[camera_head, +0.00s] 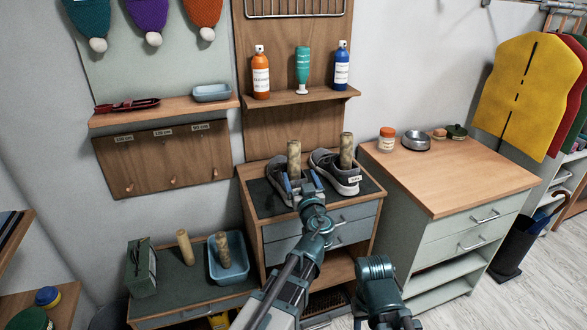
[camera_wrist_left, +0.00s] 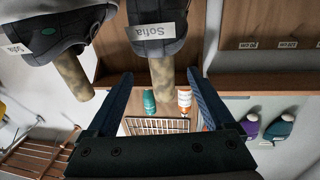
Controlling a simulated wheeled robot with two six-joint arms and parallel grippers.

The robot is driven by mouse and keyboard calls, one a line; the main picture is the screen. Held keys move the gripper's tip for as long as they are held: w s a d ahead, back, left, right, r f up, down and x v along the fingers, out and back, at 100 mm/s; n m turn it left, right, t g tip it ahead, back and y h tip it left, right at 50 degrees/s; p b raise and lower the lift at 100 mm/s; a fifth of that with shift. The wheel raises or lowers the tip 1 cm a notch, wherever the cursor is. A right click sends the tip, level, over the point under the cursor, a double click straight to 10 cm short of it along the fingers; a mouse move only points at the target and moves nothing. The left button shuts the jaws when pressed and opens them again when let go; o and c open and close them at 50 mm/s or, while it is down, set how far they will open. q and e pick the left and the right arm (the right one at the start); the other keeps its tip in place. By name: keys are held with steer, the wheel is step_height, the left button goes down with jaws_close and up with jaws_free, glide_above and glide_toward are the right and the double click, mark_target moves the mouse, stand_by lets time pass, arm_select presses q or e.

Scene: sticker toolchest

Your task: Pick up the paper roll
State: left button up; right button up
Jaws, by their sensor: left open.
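Two grey shoes, a left one (camera_head: 283,186) and a right one (camera_head: 336,178), stand on a dark mat on the middle cabinet. A mottled tan paper roll (camera_head: 294,158) stands up from the left shoe, and another roll (camera_head: 347,148) from the right shoe. My left gripper (camera_head: 303,182) is open at the left shoe. In the left wrist view the left shoe's roll (camera_wrist_left: 163,88) lies between the open fingers (camera_wrist_left: 160,75), with a gap on both sides. The other roll (camera_wrist_left: 74,78) is outside them. My right gripper is out of view.
A low bench holds a standing roll (camera_head: 185,247), a blue tray (camera_head: 213,279) with another roll, and a green box (camera_head: 141,268). Spray bottles stand on the wall shelf (camera_head: 292,97) behind the shoes. The right cabinet (camera_head: 450,175) has a jar and bowl; its front is clear.

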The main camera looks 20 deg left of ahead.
mark_target(294, 143)
arm_select(q)
steer(key=shift+r+x, duration=0.2)
steer(key=shift+x, duration=3.75)
steer(key=shift+s+a, duration=0.15)
jaws_close()
steer(key=shift+r, duration=0.1)
step_height(294, 143, up, 10)
steer(key=p, duration=1)
